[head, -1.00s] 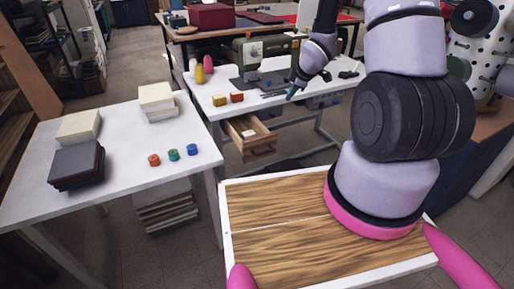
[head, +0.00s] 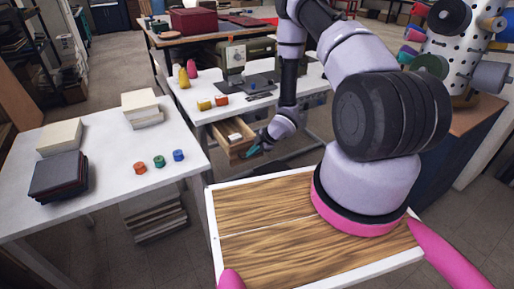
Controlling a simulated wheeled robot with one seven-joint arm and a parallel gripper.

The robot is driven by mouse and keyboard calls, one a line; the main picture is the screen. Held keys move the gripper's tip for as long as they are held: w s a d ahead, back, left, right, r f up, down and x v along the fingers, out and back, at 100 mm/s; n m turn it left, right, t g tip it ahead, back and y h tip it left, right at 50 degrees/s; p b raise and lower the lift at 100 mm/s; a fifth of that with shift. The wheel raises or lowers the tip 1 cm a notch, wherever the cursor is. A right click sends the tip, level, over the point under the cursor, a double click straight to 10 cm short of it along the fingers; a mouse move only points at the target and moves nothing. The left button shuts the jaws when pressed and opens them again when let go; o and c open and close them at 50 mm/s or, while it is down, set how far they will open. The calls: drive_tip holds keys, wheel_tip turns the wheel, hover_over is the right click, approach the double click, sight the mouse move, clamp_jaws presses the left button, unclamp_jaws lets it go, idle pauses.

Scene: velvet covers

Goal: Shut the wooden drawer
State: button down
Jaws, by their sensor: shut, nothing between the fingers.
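The wooden drawer (head: 241,151) hangs open under the white sewing table, pulled out toward me. A small pale thing (head: 235,137) lies inside it. My gripper (head: 250,152) has teal fingertips and is at the right part of the drawer's front. It looks shut and empty. I cannot tell whether the fingertips touch the wood. The gripper hides part of the drawer's right side.
The white sewing table (head: 200,117) holds a sewing machine (head: 235,65), cones of thread and small blocks. A nearer white table (head: 100,170) on the left bears books and three small coloured spools (head: 159,161). Floor shows between the tables.

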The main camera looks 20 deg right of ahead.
sight(238, 155)
drive_tip(key=w, duration=0.1)
drive_tip(key=w+a+f, duration=0.1)
drive_tip(key=w+a, duration=0.1)
drive_tip(key=w, duration=0.1)
drive_tip(key=shift+f, duration=0.4)
drive_tip(key=shift+w, duration=0.35)
drive_tip(key=shift+w+a, duration=0.1)
